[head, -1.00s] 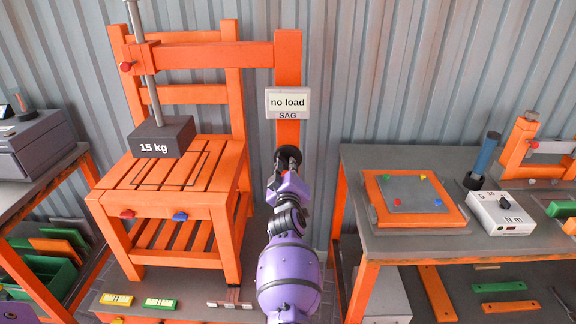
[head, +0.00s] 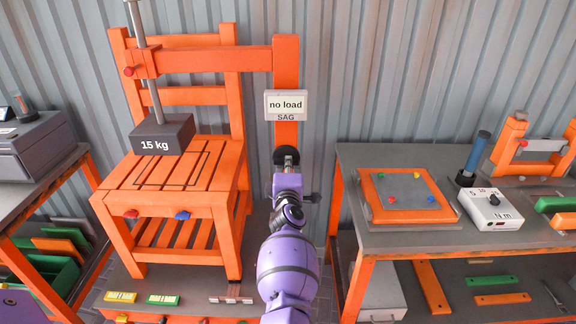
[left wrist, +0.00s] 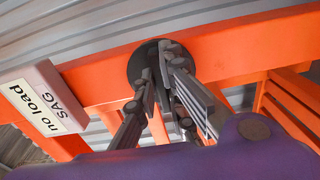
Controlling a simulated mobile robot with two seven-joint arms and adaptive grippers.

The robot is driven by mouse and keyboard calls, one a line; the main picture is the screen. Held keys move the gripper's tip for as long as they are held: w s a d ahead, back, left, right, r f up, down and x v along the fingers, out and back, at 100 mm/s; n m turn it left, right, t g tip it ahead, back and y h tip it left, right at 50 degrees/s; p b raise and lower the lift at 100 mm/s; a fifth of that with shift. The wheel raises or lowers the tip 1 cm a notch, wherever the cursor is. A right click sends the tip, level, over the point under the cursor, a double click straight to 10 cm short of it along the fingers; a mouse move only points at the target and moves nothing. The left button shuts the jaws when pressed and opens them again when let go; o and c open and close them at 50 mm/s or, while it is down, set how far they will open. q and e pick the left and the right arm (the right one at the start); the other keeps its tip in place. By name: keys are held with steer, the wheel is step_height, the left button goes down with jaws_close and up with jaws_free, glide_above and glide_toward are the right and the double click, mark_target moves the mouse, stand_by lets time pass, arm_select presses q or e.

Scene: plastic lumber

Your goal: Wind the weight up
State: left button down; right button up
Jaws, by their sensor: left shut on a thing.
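The dark grey 15 kg weight (head: 163,136) hangs on a grey rod (head: 145,60) over the orange chair's slatted seat (head: 150,172). I cannot tell whether it touches the seat. A round black crank hub (head: 287,154) sits on the orange post, below the display reading "no load" and "SAG" (head: 286,104). My left gripper (head: 287,168) is at the hub. In the left wrist view its fingers (left wrist: 175,92) reach to the black hub (left wrist: 144,64) and are shut on a grey handle between them, mostly hidden. My right gripper is out of view.
The right bench holds an orange-framed board (head: 405,196), a white dial box (head: 490,210) and a blue cylinder (head: 475,158). A grey box (head: 35,145) stands on the left bench. The post and crossbeam (head: 210,61) are close to my gripper.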

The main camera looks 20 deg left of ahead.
arm_select(q)
steer(key=shift+r+n, duration=0.25)
steer(key=shift+n, duration=0.05)
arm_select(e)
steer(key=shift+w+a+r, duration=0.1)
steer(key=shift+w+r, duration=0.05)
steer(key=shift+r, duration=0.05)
arm_select(q)
steer(key=c, duration=1.8)
jaws_free()
steer(key=shift+c, duration=0.2)
steer(key=shift+f, duration=0.15)
